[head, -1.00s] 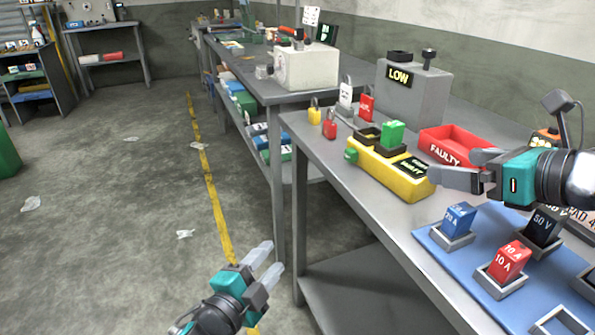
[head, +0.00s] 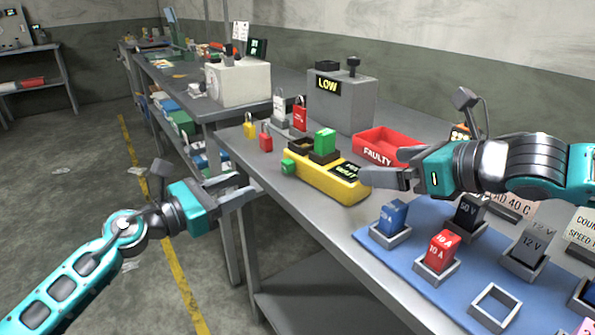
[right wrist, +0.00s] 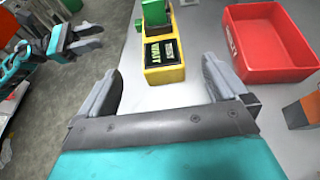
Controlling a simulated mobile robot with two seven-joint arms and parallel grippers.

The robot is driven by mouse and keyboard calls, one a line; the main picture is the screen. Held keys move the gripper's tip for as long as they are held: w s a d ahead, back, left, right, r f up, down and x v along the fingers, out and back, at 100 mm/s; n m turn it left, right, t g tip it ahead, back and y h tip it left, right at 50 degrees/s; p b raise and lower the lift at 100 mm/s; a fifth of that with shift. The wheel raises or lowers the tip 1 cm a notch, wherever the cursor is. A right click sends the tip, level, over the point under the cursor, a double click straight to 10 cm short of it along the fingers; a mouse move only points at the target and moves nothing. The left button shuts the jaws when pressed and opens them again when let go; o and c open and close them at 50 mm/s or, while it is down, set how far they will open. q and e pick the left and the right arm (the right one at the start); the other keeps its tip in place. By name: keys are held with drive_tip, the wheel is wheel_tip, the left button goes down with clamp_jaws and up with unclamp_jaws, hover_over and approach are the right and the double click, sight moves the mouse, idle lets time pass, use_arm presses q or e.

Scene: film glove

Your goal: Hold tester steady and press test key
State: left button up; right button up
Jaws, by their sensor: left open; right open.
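The yellow tester (head: 330,181) stands on the workbench, with a dark display on its near end; the display's lower word reads WAIT in the right wrist view (right wrist: 164,53). A green block (head: 325,141) sits in a dark socket on top of the tester. A green key (head: 288,167) sticks out at the tester's left end. My left gripper (head: 243,189) is open and empty, off the bench's left edge and short of the tester. My right gripper (head: 385,165) is open and empty, just beyond the display end of the tester; its two fingers show apart in the right wrist view (right wrist: 160,85).
A red FAULTY bin (head: 387,146) stands right of the tester. A grey LOW box (head: 345,104) is behind it. Padlocks (head: 265,138) stand at the back left. A blue mat (head: 405,262) with several labelled blocks in holders lies in front.

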sight(335, 164)
drive_tip(key=x, duration=1.2)
drive_tip(key=shift+w+a+f, duration=0.15)
drive_tip(key=shift+a+f, duration=0.1)
drive_tip(key=c, duration=1.3)
use_arm(q)
clamp_jaws()
use_arm(e)
drive_tip(key=shift+c, duration=0.4)
idle(0.4)
